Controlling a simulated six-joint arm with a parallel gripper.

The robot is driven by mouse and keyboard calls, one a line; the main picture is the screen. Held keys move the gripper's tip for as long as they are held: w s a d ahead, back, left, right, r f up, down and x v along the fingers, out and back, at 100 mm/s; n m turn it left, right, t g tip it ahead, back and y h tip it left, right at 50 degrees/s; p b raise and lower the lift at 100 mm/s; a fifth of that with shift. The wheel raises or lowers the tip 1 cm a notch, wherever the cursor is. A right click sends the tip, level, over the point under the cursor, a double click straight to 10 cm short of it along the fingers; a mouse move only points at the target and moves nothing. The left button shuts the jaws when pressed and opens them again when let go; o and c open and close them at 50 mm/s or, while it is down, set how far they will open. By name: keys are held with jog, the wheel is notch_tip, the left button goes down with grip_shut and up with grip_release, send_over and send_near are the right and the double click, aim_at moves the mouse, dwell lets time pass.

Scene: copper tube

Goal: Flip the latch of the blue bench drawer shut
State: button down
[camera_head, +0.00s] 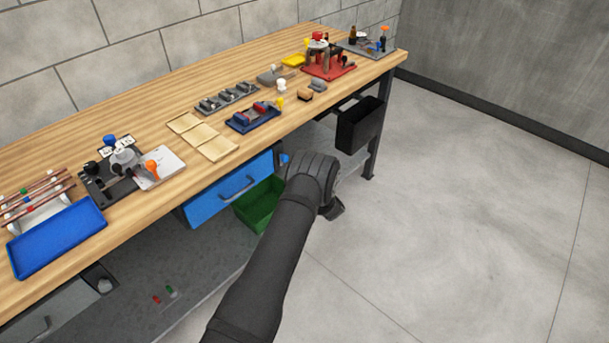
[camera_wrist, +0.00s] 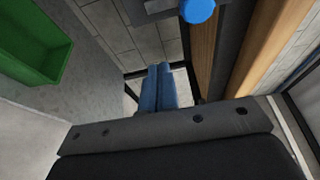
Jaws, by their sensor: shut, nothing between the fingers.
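The blue drawer (camera_head: 230,188) is under the bench top in the head view, with a dark bar handle on its front. It looks closed or nearly so. A small blue knob (camera_head: 285,158) shows at the drawer's right, beside my wrist. In the wrist view a round blue knob (camera_wrist: 198,10), seemingly the same latch knob, is at the top edge beside a grey plate. My gripper (camera_wrist: 160,70) has its two blue-grey fingers together, empty, pointing toward the top of the wrist view. The fingers appear apart from the knob. In the head view my arm hides them.
A green bin (camera_head: 260,204) stands below the drawer and also shows in the wrist view (camera_wrist: 30,48). The wooden bench top (camera_head: 150,128) carries tools and trays. A black box (camera_head: 360,125) hangs at the bench's right. Open floor lies right of my arm.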

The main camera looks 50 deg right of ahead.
aim_at(284, 161)
jog(key=shift+w+a, duration=0.4)
jog(key=shift+w, duration=0.4)
jog(key=shift+w+a, duration=0.35)
jog(key=shift+w, duration=0.5)
jog(key=shift+w+a, duration=0.4)
jog(key=shift+w, duration=0.4)
